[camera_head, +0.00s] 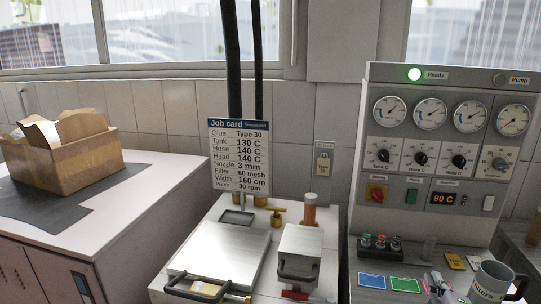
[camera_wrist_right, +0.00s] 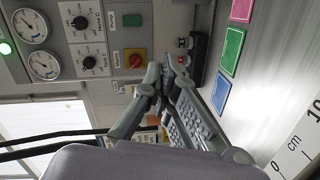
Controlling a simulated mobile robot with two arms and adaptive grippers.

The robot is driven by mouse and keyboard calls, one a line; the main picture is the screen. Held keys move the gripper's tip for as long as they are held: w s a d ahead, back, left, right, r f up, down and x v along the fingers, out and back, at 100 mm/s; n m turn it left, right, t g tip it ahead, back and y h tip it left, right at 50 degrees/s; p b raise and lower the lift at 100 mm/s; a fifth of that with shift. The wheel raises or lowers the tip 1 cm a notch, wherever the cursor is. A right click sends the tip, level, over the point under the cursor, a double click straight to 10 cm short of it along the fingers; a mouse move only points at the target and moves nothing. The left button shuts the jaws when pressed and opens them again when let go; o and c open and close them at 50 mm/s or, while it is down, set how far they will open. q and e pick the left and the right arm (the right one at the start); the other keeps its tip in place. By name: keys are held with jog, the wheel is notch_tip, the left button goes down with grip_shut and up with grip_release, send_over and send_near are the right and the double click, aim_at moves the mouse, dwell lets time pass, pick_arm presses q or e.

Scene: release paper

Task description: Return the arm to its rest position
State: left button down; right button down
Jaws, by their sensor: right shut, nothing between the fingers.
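My right gripper (camera_wrist_right: 162,72) shows in the right wrist view. Its two grey fingers come together at the tips, with nothing held between them. The tips appear in front of the control panel (camera_wrist_right: 92,50), close in the picture to the small button box (camera_wrist_right: 199,58); I cannot tell the distance. My left gripper is in neither view.
The control panel (camera_head: 430,185) stands at the right, its green lamp (camera_head: 414,74) lit. A mug (camera_head: 491,283) and small items crowd its front. A white machine (camera_head: 222,250) stands mid-view beneath the job card (camera_head: 239,158). A cardboard box (camera_head: 62,158) sits on the left cabinet (camera_head: 75,228).

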jog(key=s+a+f+m+g+y, duration=0.1)
jog(key=s+a+f+m+g, duration=0.35)
jog(key=s+f, duration=0.3)
jog(key=s+a+f+m+g+y, duration=0.1)
jog(key=s+a+f+m+g, duration=0.2)
jog(key=s+a+f, duration=0.35)
jog(key=s+a+f+m+g+y, duration=0.15)
jog(key=s+a, duration=0.25)
jog(key=s, duration=0.5)
jog(key=s+a+f+m+g+y, duration=0.1)
jog(key=s+a+f+g+y, duration=0.2)
jog(key=s, duration=0.6)
notch_tip(320, 180, down, 25)
jog(key=g+h, duration=0.2)
jog(key=s+d+f, duration=0.2)
jog(key=s+f, duration=1.5)
jog(key=s, duration=0.1)
jog(key=shift+d+g, duration=0.15)
jog(key=shift+g, duration=0.25)
